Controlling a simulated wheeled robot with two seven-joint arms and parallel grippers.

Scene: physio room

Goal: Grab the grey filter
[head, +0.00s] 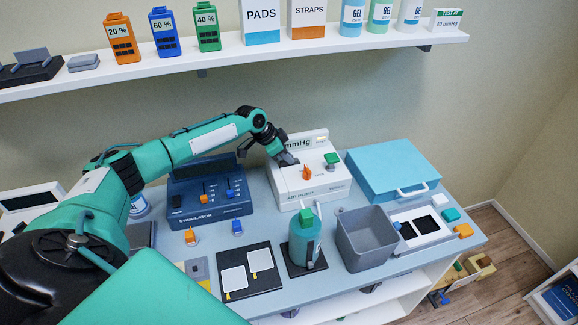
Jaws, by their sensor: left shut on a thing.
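My left gripper (284,157) reaches over the top left of the white air pump (310,187). It is shut on a small grey piece, which I take to be the grey filter (291,160). The fingers hide most of this piece, and I cannot tell whether it still touches the pump. The pump has an orange knob (306,173), a green knob (331,159) and a mmHg display (300,143). My right gripper is not in view.
The blue stimulator (210,211) stands left of the pump, and a light-blue case (393,172) right of it. In front are a green-capped teal bottle (304,245) and an open grey bin (366,240). A wall shelf (230,58) runs above.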

